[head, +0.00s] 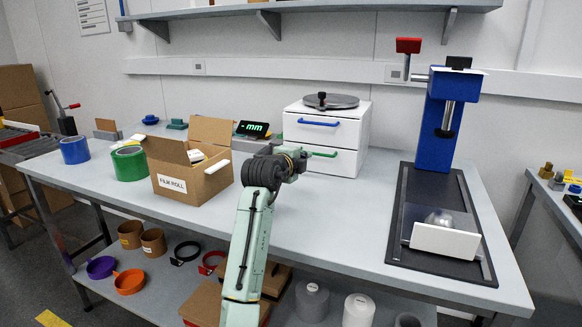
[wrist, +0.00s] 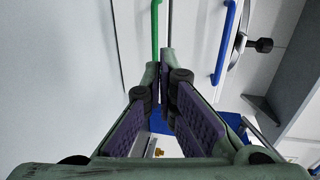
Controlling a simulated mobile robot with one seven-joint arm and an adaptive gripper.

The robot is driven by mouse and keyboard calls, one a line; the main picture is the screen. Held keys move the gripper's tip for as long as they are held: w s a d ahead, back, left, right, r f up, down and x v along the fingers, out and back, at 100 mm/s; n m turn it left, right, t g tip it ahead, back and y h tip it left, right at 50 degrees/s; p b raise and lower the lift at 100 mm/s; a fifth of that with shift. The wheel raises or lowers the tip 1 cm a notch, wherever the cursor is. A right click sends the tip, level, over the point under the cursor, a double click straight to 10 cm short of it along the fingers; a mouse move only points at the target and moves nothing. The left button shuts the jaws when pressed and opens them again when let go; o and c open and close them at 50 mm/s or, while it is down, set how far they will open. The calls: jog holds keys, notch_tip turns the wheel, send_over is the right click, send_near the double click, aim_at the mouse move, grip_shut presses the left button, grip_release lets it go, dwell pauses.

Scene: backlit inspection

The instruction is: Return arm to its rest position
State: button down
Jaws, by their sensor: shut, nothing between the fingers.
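My green-grey arm (head: 247,245) rises from the bottom of the head view over the front edge of the workbench. It bends at a dark joint, and my gripper (head: 297,160) is small there, in front of the white drawer unit (head: 345,132). In the wrist view my gripper (wrist: 163,75) has its fingertips together with nothing between them. Behind the fingertips, the drawer unit's green handle (wrist: 155,30) and blue handle (wrist: 226,40) appear turned sideways. I cannot tell the exact gap between my gripper and the drawer fronts.
An open cardboard box (head: 187,178) labelled FILM ROLL stands left of my arm, close to it. Green tape (head: 129,163) and blue tape (head: 75,150) lie farther left. A blue press (head: 437,125) stands right. The bench between my arm and the press's black base is clear.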

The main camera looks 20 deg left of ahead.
jog(key=b+v, duration=0.1)
jog(key=v, duration=0.4)
jog(key=shift+s+d, duration=0.1)
